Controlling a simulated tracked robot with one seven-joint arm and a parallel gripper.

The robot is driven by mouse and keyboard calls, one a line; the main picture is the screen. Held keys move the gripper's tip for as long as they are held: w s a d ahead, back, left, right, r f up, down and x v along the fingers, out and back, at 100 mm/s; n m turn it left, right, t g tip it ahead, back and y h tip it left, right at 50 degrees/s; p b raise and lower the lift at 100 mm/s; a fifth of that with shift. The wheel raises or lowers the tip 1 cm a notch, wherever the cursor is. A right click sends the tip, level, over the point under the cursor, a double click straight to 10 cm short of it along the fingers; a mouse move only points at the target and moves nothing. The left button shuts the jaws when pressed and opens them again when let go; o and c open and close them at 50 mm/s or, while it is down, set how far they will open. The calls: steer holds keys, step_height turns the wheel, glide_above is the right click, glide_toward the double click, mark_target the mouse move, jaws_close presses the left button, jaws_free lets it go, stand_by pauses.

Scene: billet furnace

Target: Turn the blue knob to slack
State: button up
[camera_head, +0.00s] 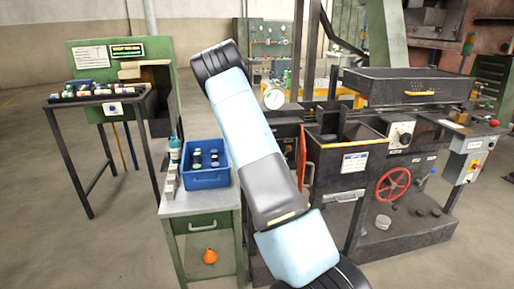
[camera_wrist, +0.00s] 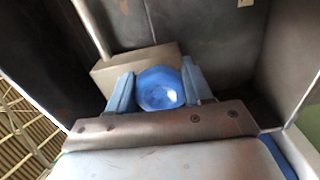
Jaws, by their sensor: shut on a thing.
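The blue knob (camera_wrist: 160,88) is round and faceted and sits in the middle of the wrist view, in front of a grey-brown block. My gripper (camera_wrist: 161,90) has one blue-grey finger on each side of the knob and is shut on it. Any mark or pointer showing the knob's setting cannot be made out. In the head view my arm crosses the middle of the picture, and neither my gripper nor its hold on the knob can be made out there.
In the wrist view, dark metal walls stand close behind and right of the knob. A blue bin (camera_head: 206,179) stands on the green cabinet, left of my arm. Floor is clear at front left.

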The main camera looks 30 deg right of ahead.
steer(key=shift+a+f+n, duration=0.2)
steer(key=shift+f+n, duration=0.1)
steer(key=shift+n, duration=0.1)
steer(key=o, duration=1)
steer(key=shift+r, duration=0.1)
steer(key=shift+o, duration=0.2)
steer(key=shift+d, duration=0.1)
steer(key=v, duration=1.3)
steer(key=shift+s, duration=0.35)
steer(key=shift+r, duration=0.1)
